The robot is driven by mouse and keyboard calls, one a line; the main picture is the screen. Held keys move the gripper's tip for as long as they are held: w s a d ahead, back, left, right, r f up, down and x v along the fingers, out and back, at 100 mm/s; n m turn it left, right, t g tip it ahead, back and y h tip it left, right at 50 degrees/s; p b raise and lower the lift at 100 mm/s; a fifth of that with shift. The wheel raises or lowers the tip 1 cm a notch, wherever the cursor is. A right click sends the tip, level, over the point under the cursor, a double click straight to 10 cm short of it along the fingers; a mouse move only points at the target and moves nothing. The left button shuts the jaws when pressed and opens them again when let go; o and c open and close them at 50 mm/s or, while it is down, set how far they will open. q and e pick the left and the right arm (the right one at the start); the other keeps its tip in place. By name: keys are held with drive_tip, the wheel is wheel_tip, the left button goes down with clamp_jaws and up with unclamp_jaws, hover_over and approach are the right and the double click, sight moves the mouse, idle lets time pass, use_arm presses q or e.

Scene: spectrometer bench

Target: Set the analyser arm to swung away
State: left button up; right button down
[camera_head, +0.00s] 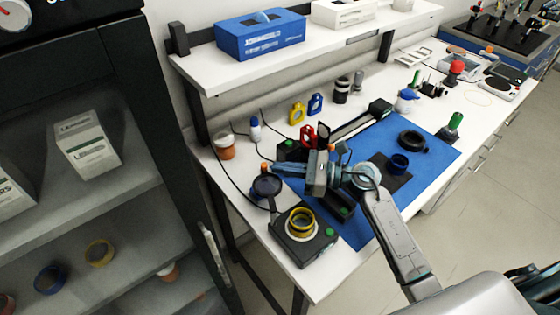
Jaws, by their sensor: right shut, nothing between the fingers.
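A black unit (296,249) with a yellow ring (302,218) and a green button stands near the front left of the white bench. At its back left is a dark round holder (267,186) with an orange tip, which looks like the analyser arm; it appears to sit beside the yellow ring, not over it. My right gripper (279,169) reaches in from the right, shut and empty, its fingers pointing left just above and right of the round holder. I cannot tell whether they touch. The gripper hides part of the bench behind it. My left gripper is not in view.
A blue mat (432,150) carries a black ring (411,140) and a blue cup (399,163). Red, yellow and blue holders stand behind my gripper. A shelf (345,50) with a blue box (260,35) runs above. A dark cabinet (75,70) stands left.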

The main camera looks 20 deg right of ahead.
drive_tip(key=shift+w+a, duration=0.3)
drive_tip(key=shift+a, duration=0.15)
drive_tip(key=a+b, duration=0.1)
drive_tip(key=b, duration=0.1)
drive_tip(key=n+g+b, duration=0.1)
drive_tip(key=b, duration=0.1)
drive_tip(key=shift+w+a+y+b, duration=0.3)
drive_tip(key=shift+a+y+b, duration=0.1)
